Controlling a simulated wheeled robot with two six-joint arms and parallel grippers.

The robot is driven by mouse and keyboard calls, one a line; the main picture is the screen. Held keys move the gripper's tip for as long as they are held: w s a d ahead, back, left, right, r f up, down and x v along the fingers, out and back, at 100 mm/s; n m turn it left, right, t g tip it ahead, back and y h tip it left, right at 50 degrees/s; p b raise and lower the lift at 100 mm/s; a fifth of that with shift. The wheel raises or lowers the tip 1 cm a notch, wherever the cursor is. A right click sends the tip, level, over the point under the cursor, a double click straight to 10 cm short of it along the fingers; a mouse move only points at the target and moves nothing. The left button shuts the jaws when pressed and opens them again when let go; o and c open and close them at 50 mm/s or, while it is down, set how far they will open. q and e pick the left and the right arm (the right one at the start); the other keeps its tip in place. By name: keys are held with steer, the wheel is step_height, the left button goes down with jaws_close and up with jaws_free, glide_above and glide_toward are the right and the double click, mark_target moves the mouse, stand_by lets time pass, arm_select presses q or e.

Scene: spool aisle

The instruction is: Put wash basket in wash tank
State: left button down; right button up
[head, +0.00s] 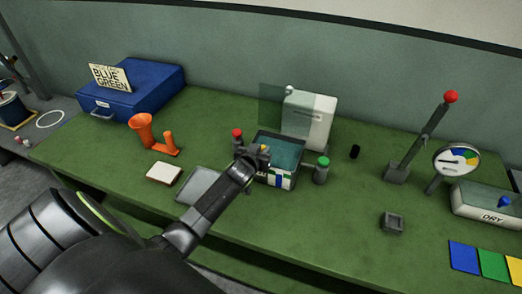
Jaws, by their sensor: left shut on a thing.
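The wash tank (291,181) is a dark open box with teal inside and a white front with green and blue marks, at the middle of the bench. My left gripper (260,154) is at its left rim, seen from behind. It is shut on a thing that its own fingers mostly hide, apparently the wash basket. How far that is inside the tank cannot be told. My right gripper is not in view.
A red-topped post (237,133) and a green-topped bottle (321,172) flank the tank. A white box (313,118) with a clear panel stands behind. An orange holder (143,128) and grey tray (199,186) are left. A lever (418,144) and DRY unit (487,204) stand right.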

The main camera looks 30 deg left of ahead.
arm_select(q)
steer(key=shift+f, duration=0.15)
steer(key=c, duration=1.2)
jaws_free()
steer(key=shift+c, duration=0.2)
steer(key=shift+r, duration=0.2)
steer(key=shift+s, duration=0.3)
steer(key=b+v, duration=0.1)
steer(key=v, duration=1)
steer(key=shift+s, duration=0.2)
steer(key=shift+d, duration=0.1)
